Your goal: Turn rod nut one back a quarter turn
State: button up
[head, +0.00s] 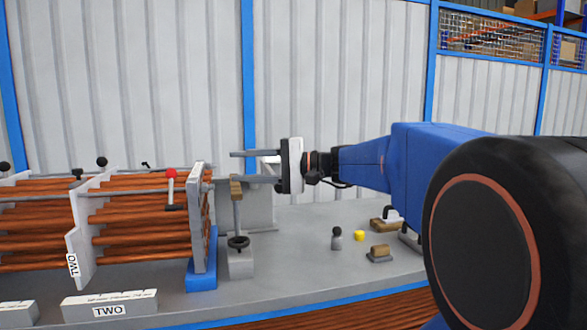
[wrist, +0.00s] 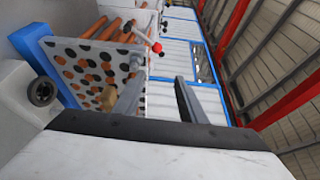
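The tube bundle (head: 150,222) of copper-coloured tubes ends at an upright end plate (head: 198,225) on a blue foot. The wrist view shows this plate's face (wrist: 88,62) with orange and dark holes. Thin grey rods run along the bundle; I cannot make out which nut is rod nut one. A red-balled lever (head: 171,176) stands at the upper rod, also in the wrist view (wrist: 157,47). My gripper (head: 234,167) is open, its fingers pointing left near the plate's top. In the wrist view the fingers (wrist: 160,82) are apart with nothing visible between them.
A wooden-topped post (head: 237,190) with a dark handwheel (head: 238,242) stands right of the plate, close below my fingers. Small yellow (head: 359,236) and grey pieces lie on the bench (head: 300,265).

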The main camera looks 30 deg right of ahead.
aim_at(205, 188)
jog(key=v, duration=1.2)
dwell(1.1)
jog(key=shift+d+f, duration=0.1)
jog(key=shift+c, duration=0.2)
jog(key=w+m+g, duration=0.2)
jog(key=m, duration=0.1)
jog(key=w+r+m+g, duration=0.1)
jog(key=w+m+g, duration=0.1)
jog(key=m, duration=0.2)
jog(key=w+m+g, duration=0.2)
jog(key=w+m, duration=0.1)
jog(key=shift+w+d+r+m, duration=0.15)
jog(key=shift+d+r+m, duration=0.15)
jog(key=shift+d, duration=0.05)
jog(key=shift+w+m+g+h, duration=0.3)
jog(key=shift+w+m+g, duration=0.25)
jog(key=shift+m, duration=0.55)
jog(key=shift+w+a+f, duration=0.1)
jog(key=shift+w+a, duration=0.1)
jog(key=x, duration=1.7)
jog(key=shift+d, duration=0.1)
grip_shut()
